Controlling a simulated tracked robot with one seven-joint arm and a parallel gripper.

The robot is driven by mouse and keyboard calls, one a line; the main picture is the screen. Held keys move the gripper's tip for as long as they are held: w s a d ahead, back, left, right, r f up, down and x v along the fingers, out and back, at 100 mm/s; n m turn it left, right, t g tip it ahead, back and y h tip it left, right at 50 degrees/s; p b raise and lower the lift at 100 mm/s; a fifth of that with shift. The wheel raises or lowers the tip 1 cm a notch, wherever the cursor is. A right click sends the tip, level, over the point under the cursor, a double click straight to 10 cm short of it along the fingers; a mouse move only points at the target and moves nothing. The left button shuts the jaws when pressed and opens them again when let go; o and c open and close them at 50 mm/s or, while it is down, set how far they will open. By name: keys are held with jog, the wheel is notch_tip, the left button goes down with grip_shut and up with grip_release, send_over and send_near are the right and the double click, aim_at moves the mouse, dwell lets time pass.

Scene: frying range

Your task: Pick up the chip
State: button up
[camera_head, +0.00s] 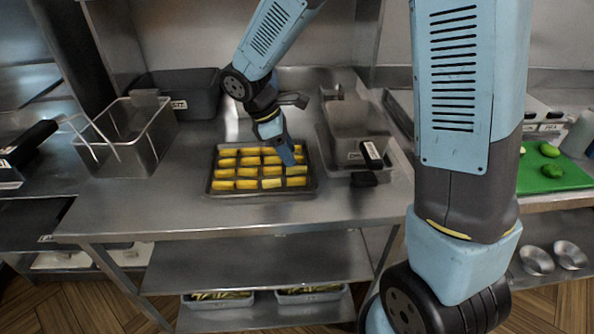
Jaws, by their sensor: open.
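Several yellow chips (247,172) lie in rows on a dark rectangular tray (213,190) on the steel counter. My gripper (287,156) points down at the right part of the tray, over the chips in the back rows. It is open, with no chip visibly held. The gripper hides part of the chips at the back right, and I cannot tell whether its fingertips touch one.
A wire fry basket (150,132) and a dark bin (190,88) stand left of the tray. A steel container with a black handle (358,125) stands close on the right. A green board (557,178) lies far right. Counter in front of the tray is clear.

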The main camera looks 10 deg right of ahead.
aim_at(298, 168)
jog(key=x, duration=0.5)
jog(key=shift+w+d, duration=0.1)
jog(key=shift+w, duration=0.05)
jog(key=shift+r, duration=0.1)
grip_shut()
